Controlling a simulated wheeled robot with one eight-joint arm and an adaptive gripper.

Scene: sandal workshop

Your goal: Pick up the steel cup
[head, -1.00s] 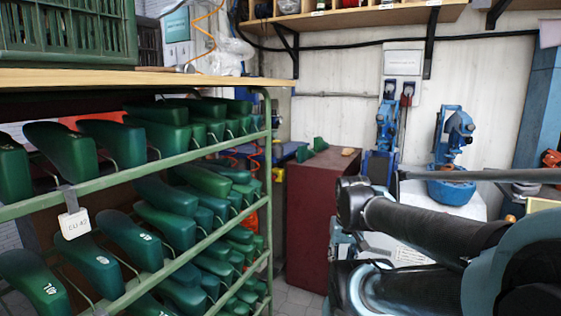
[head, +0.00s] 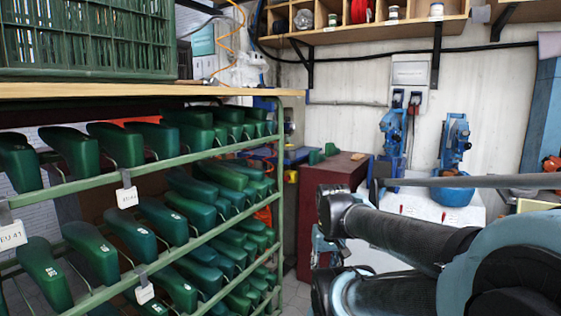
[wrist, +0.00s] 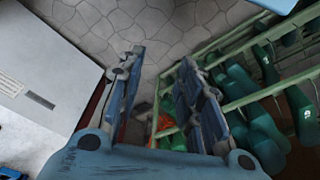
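I cannot make out a steel cup for certain in either view. Small jars and containers stand on the wooden wall shelf (head: 370,32) at the top of the head view, too small to tell their material. My gripper (wrist: 162,58) shows in the wrist view with its two blue fingers apart. Nothing is held between them, and paved floor and part of a rack lie beyond. In the head view my arm reaches in from the right, and my fingers cannot be clearly seen there.
A green rack (head: 226,150) full of green shoe lasts fills the left, with a green crate (head: 88,38) on its wooden top. A dark red cabinet (head: 331,178) stands beyond it. Blue machines (head: 455,150) stand on a white bench at the right back. Grey floor shows below my gripper.

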